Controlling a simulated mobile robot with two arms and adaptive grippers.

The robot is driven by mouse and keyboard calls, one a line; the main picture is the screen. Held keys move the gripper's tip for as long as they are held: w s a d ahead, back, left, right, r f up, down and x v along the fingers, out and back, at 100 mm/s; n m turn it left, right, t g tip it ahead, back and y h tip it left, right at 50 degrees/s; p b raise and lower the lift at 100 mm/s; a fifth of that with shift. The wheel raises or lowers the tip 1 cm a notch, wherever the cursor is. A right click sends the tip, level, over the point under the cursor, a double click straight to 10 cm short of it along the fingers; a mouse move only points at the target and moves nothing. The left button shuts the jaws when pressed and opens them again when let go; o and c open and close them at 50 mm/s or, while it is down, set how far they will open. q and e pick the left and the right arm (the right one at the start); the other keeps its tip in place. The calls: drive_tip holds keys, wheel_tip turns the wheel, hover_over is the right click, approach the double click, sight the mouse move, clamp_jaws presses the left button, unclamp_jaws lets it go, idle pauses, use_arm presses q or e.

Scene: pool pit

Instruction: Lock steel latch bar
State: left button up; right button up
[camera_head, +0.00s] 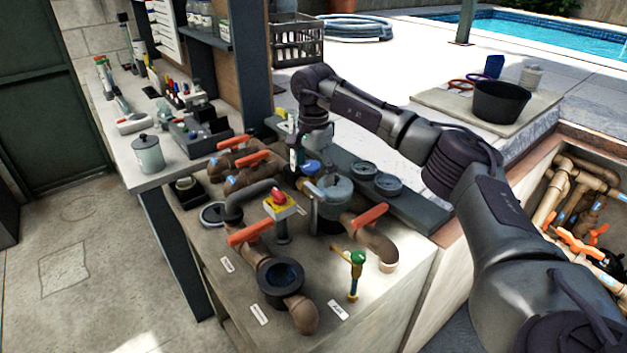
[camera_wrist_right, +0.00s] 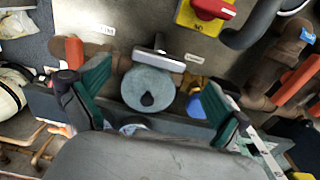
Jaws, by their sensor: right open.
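In the right wrist view, a flat steel bar (camera_wrist_right: 158,60) with a stem lies across the edge of a round grey housing (camera_wrist_right: 148,88). I take it for the latch bar. The housing also shows in the head view (camera_head: 334,190), on the concrete bench; there I cannot make out the bar clearly. My right gripper (camera_head: 310,167) hangs down just behind the housing. In the wrist view its green-lined fingers (camera_wrist_right: 156,78) are open, one on each side of the housing, with nothing clearly held between them. My left gripper is not in view.
Brown pipes with orange handles (camera_head: 251,233) surround the housing. A red knob on a yellow box (camera_head: 279,204) stands to its left, and a green-topped brass valve (camera_head: 356,272) in front. Two round gauges (camera_head: 376,177) lie to the right. The bench's front edge is fairly clear.

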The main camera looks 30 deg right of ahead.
sight(314, 188)
wheel_tip(314, 188, down, 2)
drive_tip(key=shift+f, duration=0.25)
drive_tip(key=shift+s+f+p, duration=0.1)
drive_tip(key=shift+f+p, duration=0.25)
drive_tip(key=shift+f, duration=0.35)
drive_tip(key=shift+c, duration=0.7)
drive_tip(key=c, duration=1)
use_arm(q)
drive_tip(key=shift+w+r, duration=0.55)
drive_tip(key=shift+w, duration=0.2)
